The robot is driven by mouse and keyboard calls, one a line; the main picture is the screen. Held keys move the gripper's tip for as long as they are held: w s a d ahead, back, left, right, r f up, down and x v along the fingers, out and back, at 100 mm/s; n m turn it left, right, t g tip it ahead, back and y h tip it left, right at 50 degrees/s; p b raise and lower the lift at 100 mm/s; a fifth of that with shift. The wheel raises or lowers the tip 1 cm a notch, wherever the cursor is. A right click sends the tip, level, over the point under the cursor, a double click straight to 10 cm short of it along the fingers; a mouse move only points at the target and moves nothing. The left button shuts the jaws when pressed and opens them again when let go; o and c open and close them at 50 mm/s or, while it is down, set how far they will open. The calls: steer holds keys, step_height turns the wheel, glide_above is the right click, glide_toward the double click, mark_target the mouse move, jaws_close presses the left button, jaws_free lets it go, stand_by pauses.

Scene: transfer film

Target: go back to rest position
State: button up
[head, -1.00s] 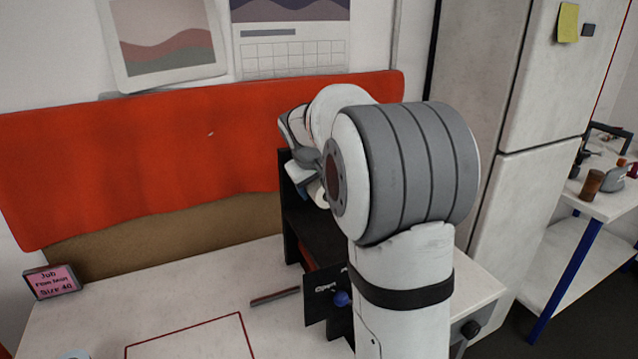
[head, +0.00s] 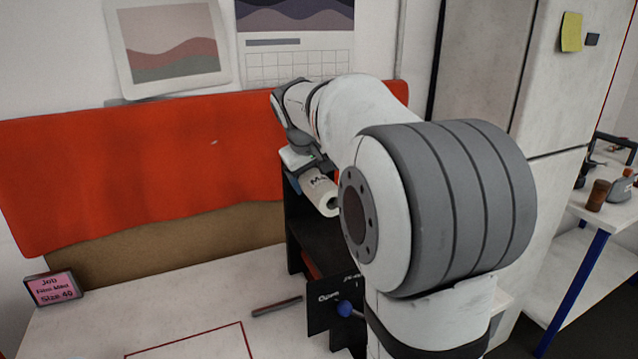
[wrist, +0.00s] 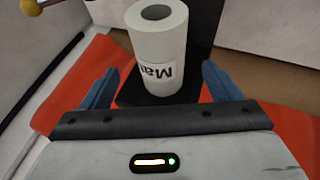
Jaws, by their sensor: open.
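My gripper (wrist: 158,78) is open, its two blue fingers spread wide with gaps on both sides of a white film roll (wrist: 158,40). In the head view the roll (head: 318,192) shows beside my wrist, above the black machine (head: 318,240). My arm hides much of the machine and most of my gripper.
A black panel with a blue knob (head: 345,308) stands out at the machine's front. A dark bar (head: 277,306) and a pink job sign (head: 54,288) are on the white table (head: 190,285). A tall cabinet (head: 480,60) stands right.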

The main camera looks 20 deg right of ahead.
stand_by(0.5)
steer(key=s+a+f+y, duration=0.1)
steer(key=s+a+f, duration=0.2)
steer(key=s, duration=0.6)
steer(key=s+a+f+m+g+y, duration=0.1)
steer(key=s+a+f, duration=0.3)
steer(key=s, duration=0.6)
steer(key=s+a+f+y, duration=0.2)
steer(key=s+a+f, duration=0.2)
steer(key=s+f, duration=0.3)
steer(key=s, duration=0.3)
steer(key=shift+g, duration=0.3)
